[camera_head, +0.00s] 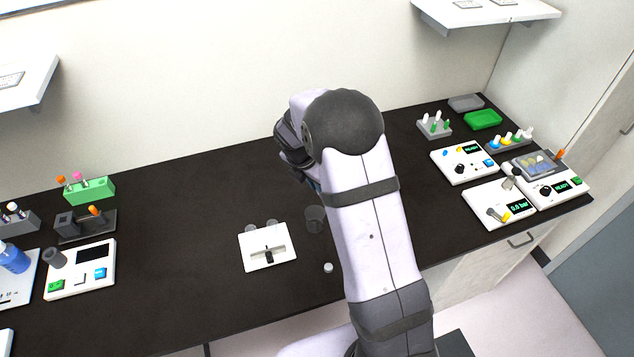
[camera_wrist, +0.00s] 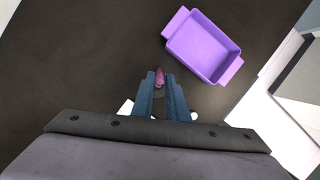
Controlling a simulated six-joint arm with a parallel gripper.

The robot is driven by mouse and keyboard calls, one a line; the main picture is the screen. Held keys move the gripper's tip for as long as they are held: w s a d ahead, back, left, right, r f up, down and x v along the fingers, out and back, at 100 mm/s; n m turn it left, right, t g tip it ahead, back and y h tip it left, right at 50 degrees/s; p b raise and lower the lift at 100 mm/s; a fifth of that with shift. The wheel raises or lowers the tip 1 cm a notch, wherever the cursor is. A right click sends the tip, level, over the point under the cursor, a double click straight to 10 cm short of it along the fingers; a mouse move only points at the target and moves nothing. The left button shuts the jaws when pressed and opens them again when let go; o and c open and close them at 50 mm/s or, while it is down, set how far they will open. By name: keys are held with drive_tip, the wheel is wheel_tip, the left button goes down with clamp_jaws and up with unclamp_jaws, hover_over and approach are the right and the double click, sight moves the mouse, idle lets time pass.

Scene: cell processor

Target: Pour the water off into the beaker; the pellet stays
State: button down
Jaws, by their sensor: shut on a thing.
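My gripper (camera_wrist: 161,86) is shut on a small pink thing (camera_wrist: 160,76) that shows between its blue fingertips in the wrist view. I cannot make out the rest of the held thing, nor any water or pellet in it. In the head view my arm hides most of the gripper and all of what it holds. A clear, dark-looking beaker (camera_head: 315,219) stands on the black bench, just left of my arm and below the gripper in the picture.
A white stand (camera_head: 283,258) with clear cups at its back sits left of the beaker. A small white cap (camera_head: 328,268) lies in front. A purple tray (camera_wrist: 205,46) shows in the wrist view. Devices fill both bench ends; the bench (camera_head: 185,200) left of centre is clear.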

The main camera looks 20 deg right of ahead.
drive_tip(key=shift+f+t+h, duration=0.4)
drive_tip(key=shift+f+h, duration=0.1)
drive_tip(key=shift+h, duration=0.3)
drive_tip(key=shift+d+f+t+h+b, duration=0.1)
drive_tip(key=shift+f+t+h+b, duration=0.6)
drive_tip(key=shift+b, duration=2.85)
drive_tip(key=shift+r+h+b, duration=0.25)
drive_tip(key=shift+h+b, duration=0.15)
drive_tip(key=shift+b, duration=0.1)
drive_tip(key=shift+t+h, duration=0.5)
drive_tip(key=shift+h, duration=0.4)
drive_tip(key=shift+w+f+b, duration=0.1)
drive_tip(key=shift+f+b, duration=2.8)
drive_tip(key=shift+b, duration=2.5)
drive_tip(key=shift+f+h+b, duration=0.3)
drive_tip(key=shift+h+b, duration=0.1)
drive_tip(key=shift+b, duration=0.8)
drive_tip(key=shift+r+t+b, duration=0.1)
drive_tip(key=shift+t+b, duration=0.2)
drive_tip(key=shift+b, duration=0.1)
drive_tip(key=shift+f+h+b, duration=0.25)
drive_tip(key=shift+h+b, duration=0.05)
drive_tip(key=shift+b, duration=0.5)
drive_tip(key=shift+h+b, duration=0.3)
drive_tip(key=shift+b, duration=0.35)
